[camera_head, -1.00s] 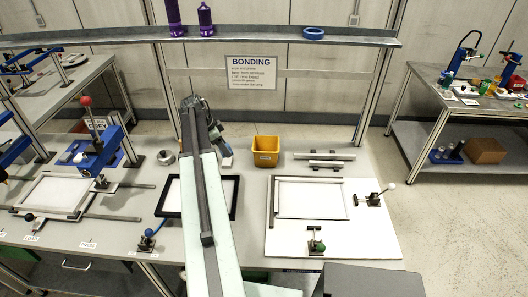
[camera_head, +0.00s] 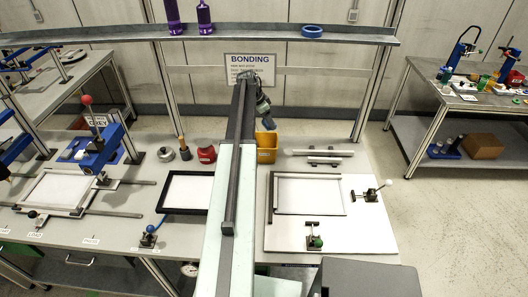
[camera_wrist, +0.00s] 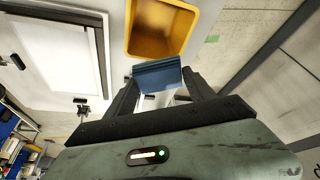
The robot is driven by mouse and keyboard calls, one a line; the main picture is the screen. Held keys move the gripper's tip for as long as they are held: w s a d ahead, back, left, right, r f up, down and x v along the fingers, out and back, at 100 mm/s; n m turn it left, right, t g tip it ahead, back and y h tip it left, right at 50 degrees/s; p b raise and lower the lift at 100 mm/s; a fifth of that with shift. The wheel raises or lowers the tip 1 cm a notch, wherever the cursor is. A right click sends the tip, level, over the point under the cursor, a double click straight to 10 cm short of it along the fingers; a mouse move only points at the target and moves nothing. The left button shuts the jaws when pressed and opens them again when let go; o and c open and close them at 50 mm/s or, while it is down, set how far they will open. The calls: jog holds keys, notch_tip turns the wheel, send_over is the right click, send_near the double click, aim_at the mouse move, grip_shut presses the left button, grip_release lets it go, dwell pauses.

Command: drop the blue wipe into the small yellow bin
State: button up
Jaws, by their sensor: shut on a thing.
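The yellow bin (camera_head: 267,150) stands on the bench behind the framed white fixture, partly hidden by my arm. In the wrist view the bin (camera_wrist: 163,29) is open at the top, and its visible inside looks empty. My gripper (camera_wrist: 159,79) is shut on the blue wipe (camera_wrist: 157,73), a flat dark-blue piece between the fingertips. The wipe lies just short of the bin's rim in the wrist view, overlapping its near edge. In the head view my gripper (camera_head: 263,112) is above the bin, with the wipe (camera_head: 269,123) hanging below it. The exact height gap cannot be told.
A red container (camera_head: 206,154) and a brown-handled item (camera_head: 183,148) stand left of the bin. Metal bars (camera_head: 318,157) lie to its right. A shelf (camera_head: 230,40) with purple bottles and blue tape runs above the bench back. The white fixture board (camera_head: 355,235) has toggle clamps.

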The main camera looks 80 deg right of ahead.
notch_tip(320, 180, down, 4)
jog(key=b, duration=0.3)
jog(key=o, duration=1.3)
jog(key=p+v, duration=0.7)
jog(key=v, duration=0.1)
jog(key=shift+r+p, duration=0.1)
jog(key=shift+p, duration=0.25)
jog(key=shift+w, duration=0.1)
